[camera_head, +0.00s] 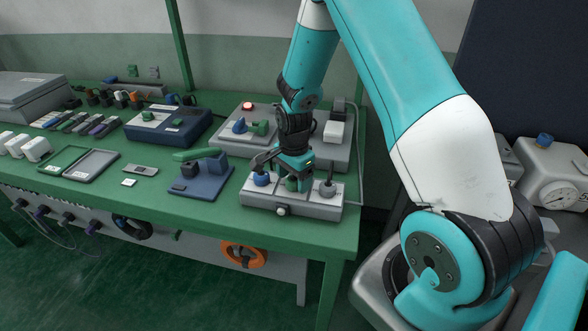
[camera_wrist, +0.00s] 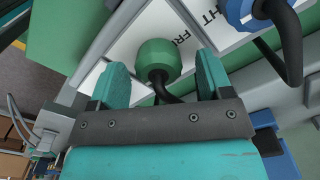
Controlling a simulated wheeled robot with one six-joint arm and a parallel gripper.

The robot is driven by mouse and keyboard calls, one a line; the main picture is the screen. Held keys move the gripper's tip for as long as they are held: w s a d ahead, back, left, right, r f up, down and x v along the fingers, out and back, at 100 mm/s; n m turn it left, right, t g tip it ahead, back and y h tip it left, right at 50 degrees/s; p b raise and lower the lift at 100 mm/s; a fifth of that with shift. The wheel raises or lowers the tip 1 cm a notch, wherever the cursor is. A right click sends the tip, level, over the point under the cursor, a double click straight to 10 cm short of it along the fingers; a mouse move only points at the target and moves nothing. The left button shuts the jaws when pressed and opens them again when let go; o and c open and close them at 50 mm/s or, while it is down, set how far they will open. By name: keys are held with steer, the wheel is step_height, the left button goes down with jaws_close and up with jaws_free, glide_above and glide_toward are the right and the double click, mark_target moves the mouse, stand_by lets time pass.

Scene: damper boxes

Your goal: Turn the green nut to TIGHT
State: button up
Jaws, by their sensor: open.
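The green nut (camera_wrist: 158,59) is a rounded knob on a dark curved stem, above a white label with partly hidden lettering. In the wrist view it lies between the tips of my gripper's (camera_wrist: 163,66) two teal fingers, with a gap on each side. My gripper is open and touches neither side of the nut. In the head view my gripper (camera_head: 293,179) points down over the middle of the light grey box (camera_head: 312,207) at the table's front right. The green nut is mostly hidden there. The word TIGHT cannot be read in full.
A blue nut (camera_head: 261,179) stands left of my gripper on the same box, and a grey one (camera_head: 327,188) stands right. A blue fixture with a green handle (camera_head: 196,155) is further left. Behind is a grey unit with a red button (camera_head: 247,106).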

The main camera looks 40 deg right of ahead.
mark_target(294, 178)
step_height(294, 178, up, 17)
steer(key=shift+r+b, duration=0.2)
steer(key=shift+b, duration=0.25)
stand_by(0.3)
steer(key=s+a+r+n+y, duration=0.2)
steer(key=s+a+r+n, duration=0.1)
steer(key=s+a+n, duration=0.8)
steer(key=s+a+r+n+y, duration=0.2)
steer(key=s+a+r+n, duration=0.2)
steer(key=s+a+n, duration=0.7)
steer(key=shift+s+a+n, duration=0.2)
steer(key=shift+a+n, duration=0.05)
steer(key=shift+n, duration=0.95)
steer(key=shift+d, duration=0.1)
